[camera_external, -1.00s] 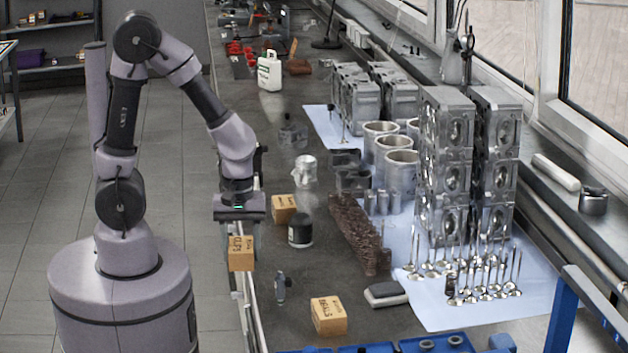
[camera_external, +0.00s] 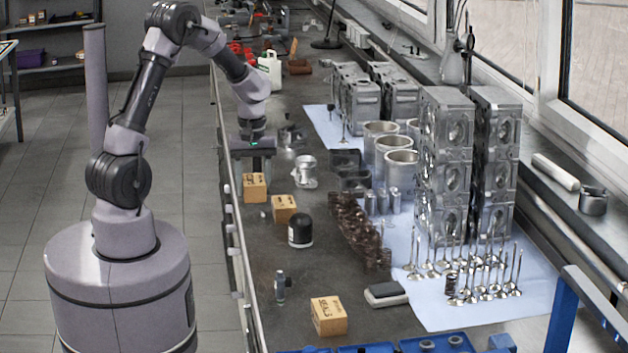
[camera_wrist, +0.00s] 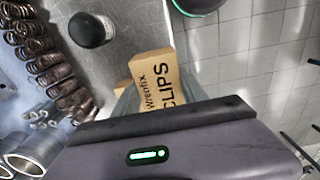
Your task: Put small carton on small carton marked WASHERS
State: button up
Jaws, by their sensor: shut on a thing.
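My gripper (camera_external: 254,174) is shut on a small tan carton (camera_external: 254,188), which hangs below it near the bench's left edge. In the wrist view this carton (camera_wrist: 155,75) reads CLIPS and sits between the jaws of my gripper (camera_wrist: 156,97). A second small carton (camera_external: 285,208) stands on the bench just right of and nearer the camera than the held one; its marking is not readable. In the wrist view a piece of a carton (camera_wrist: 122,87) shows partly hidden behind the held one. A third carton (camera_external: 329,316), apparently marked SEALS, stands at the front. I cannot read WASHERS on any carton.
A black-capped jar (camera_external: 300,231) stands close to the second carton.

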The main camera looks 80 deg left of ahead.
send_over(285, 201)
jog(key=shift+s+d+f+b, duration=0.1)
jog(key=shift+s+f+b, duration=0.1)
jog(key=shift+f+b, duration=0.3)
jog(key=shift+w+f, duration=0.25)
jog(key=shift+f, duration=0.05)
jog(key=shift+a+f+b, duration=0.2)
jog(key=shift+f+b, duration=0.5)
jog(key=shift+f, duration=0.8)
jog(key=shift+f, duration=0.1)
jog(key=o, duration=1.4)
jog(key=shift+o, duration=0.2)
